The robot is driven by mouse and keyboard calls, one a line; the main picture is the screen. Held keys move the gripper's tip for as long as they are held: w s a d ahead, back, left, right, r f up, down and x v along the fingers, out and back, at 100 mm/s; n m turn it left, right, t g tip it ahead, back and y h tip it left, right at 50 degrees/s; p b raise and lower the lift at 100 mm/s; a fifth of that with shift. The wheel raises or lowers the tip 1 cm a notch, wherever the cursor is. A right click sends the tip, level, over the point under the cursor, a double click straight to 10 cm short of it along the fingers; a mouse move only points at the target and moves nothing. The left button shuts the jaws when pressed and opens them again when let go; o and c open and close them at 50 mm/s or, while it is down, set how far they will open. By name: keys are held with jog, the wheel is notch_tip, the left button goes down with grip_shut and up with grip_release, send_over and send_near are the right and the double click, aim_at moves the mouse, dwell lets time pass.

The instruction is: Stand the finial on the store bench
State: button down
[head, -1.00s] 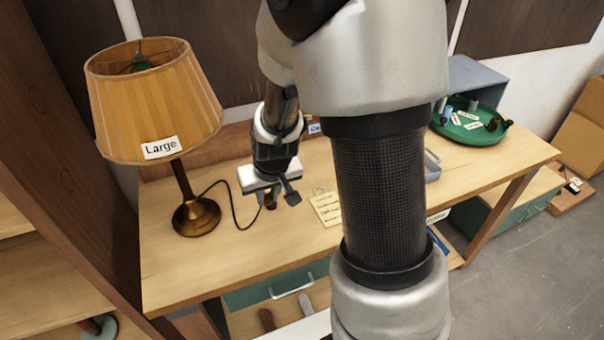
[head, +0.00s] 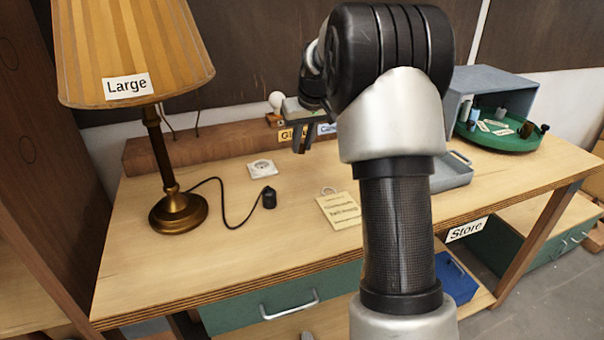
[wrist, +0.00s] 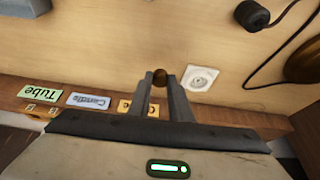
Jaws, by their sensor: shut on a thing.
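The finial (wrist: 160,77) is a small round brown-bronze knob. It shows in the wrist view between my fingertips. My gripper (head: 301,145) is shut on it, in front of the back ledge of the wooden bench. The wrist view also shows my gripper (wrist: 160,85), its two grey fingers close around the knob. In the head view the finial cannot be made out. A "Store" label (head: 466,229) shows below the bench's front right edge, above a low shelf with a blue bin (head: 456,279).
A white socket (head: 262,168), a paper tag (head: 340,210), a grey tray (head: 455,172) and a green dish (head: 505,132) are on the bench. Its front middle is clear.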

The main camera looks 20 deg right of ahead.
notch_tip(320, 180, down, 7)
jog(key=shift+r+b, duration=0.1)
jog(key=shift+b, duration=0.6)
jog(key=shift+f, duration=0.2)
jog(key=c, duration=1.6)
grip_release()
